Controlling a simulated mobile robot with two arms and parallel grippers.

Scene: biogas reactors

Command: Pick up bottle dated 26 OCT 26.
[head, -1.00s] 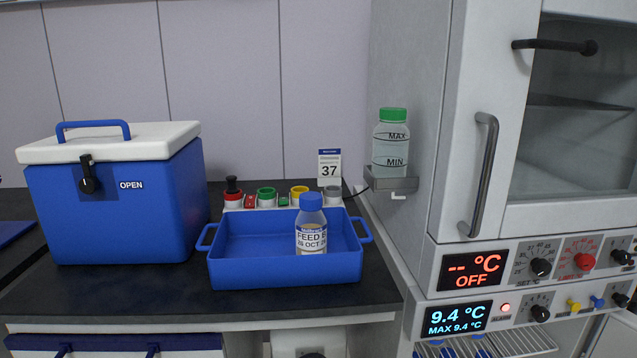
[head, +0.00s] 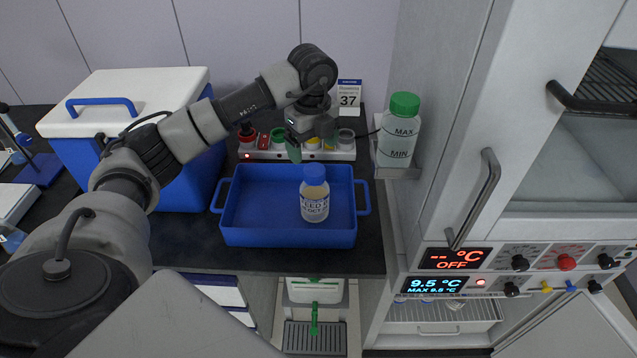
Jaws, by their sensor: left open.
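A small clear bottle with a blue cap (head: 314,197) stands upright in the blue tray (head: 270,239), right of its middle. Its white label reads "FEED" and a date with "OCT"; the day is too blurred to read surely. My left gripper (head: 312,147) hangs from the left arm, fingers pointing down, behind and above the bottle near the tray's back edge. It is open and empty, apart from the bottle. It partly hides the coloured-lid rack. My right gripper is out of view.
A blue cool box with a white lid (head: 135,92) stands left of the tray. A rack with coloured lids (head: 257,154) is behind it. A green-capped bottle (head: 399,130) sits on a wall bracket at right, beside the cabinet (head: 480,120). The tray's left half is empty.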

